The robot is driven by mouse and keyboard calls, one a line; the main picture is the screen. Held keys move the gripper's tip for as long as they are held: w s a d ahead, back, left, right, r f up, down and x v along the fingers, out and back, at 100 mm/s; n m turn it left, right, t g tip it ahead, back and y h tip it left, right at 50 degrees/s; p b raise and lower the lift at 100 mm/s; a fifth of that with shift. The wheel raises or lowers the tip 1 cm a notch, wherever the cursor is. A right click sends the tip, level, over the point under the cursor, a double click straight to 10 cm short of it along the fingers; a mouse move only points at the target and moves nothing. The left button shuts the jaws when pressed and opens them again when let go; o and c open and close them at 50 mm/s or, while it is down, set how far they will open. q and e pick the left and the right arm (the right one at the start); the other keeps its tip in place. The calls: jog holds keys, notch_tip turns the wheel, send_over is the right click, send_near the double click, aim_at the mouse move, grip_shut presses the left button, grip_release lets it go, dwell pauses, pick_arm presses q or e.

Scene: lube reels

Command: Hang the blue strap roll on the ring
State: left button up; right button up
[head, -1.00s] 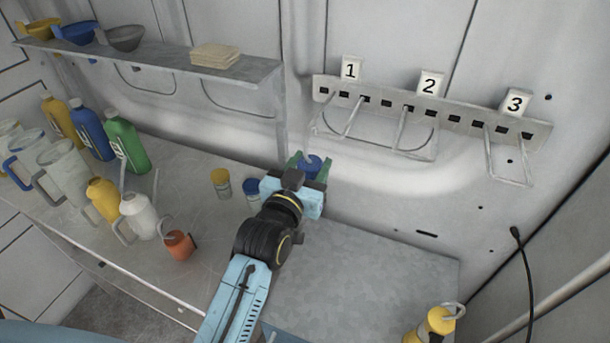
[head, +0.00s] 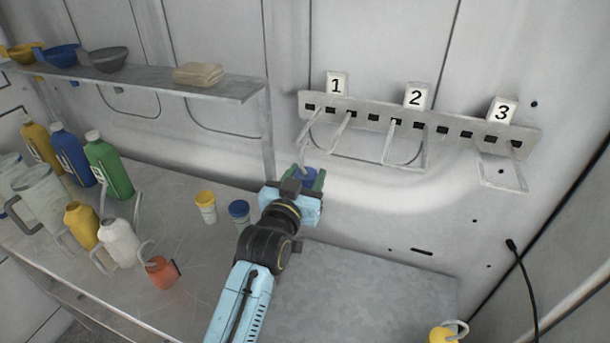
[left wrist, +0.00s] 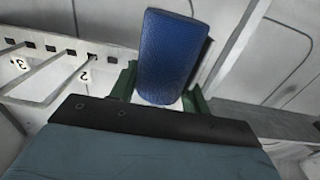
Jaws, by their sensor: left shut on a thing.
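The blue strap roll (head: 307,177) is between the green fingers of my left gripper (head: 308,180), which is shut on it. In the left wrist view the roll (left wrist: 170,55) stands up from the fingers as a blue textured block. The wall rack (head: 420,125) carries wire loops under plates 1, 2 and 3. The roll is in front of the wall, below and slightly left of the loops near plate 1 (head: 337,84). In the head view the gripper hides much of the roll, and I cannot tell whether it touches a loop. My right gripper is not in view.
Below are a yellow-lidded cup (head: 206,207), a blue-lidded cup (head: 239,213), an orange can (head: 161,272), and several bottles and jugs at left. A shelf (head: 150,82) with bowls is at upper left.

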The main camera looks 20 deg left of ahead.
pick_arm(q)
jog(key=o, duration=1.2)
jog(key=shift+s+f, duration=0.1)
jog(key=shift+s, duration=0.05)
